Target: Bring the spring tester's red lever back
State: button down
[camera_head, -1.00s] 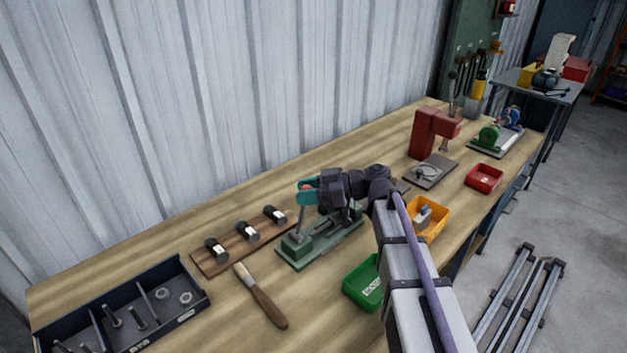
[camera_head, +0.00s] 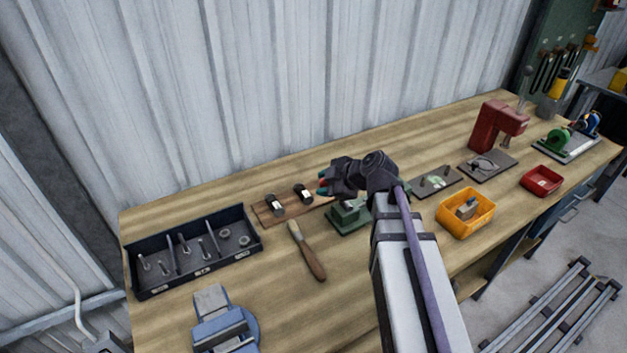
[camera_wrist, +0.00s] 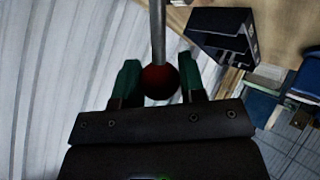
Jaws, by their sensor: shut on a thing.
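The spring tester (camera_head: 349,219) has a green base and stands on the bench, partly hidden behind my arm in the head view. Its lever shows in the wrist view as a grey rod (camera_wrist: 158,30) ending in a round red knob (camera_wrist: 160,82). My gripper (camera_wrist: 160,84) is shut on this knob, with a green finger on each side. In the head view my gripper (camera_head: 323,186) is above and left of the tester's base, and the rod is not clearly visible there.
Left of the tester lie a board with dark rollers (camera_head: 262,214), a brush (camera_head: 307,250) and a dark divided tray (camera_head: 195,279). A blue vise (camera_head: 222,325) stands in front. A yellow bin (camera_head: 466,229), red bin (camera_head: 541,180) and red press (camera_head: 492,126) stand to the right.

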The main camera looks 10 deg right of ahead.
jog(key=shift+s+a+f, duration=0.15)
jog(key=shift+a+f, duration=0.15)
jog(key=shift+a, duration=0.1)
jog(key=c, duration=0.7)
grip_release()
jog(key=shift+s+d+r, duration=0.1)
jog(key=shift+r, duration=0.15)
jog(key=p+v, duration=0.6)
jog(key=v, duration=0.4)
jog(key=shift+s, duration=0.2)
jog(key=shift+d, duration=0.1)
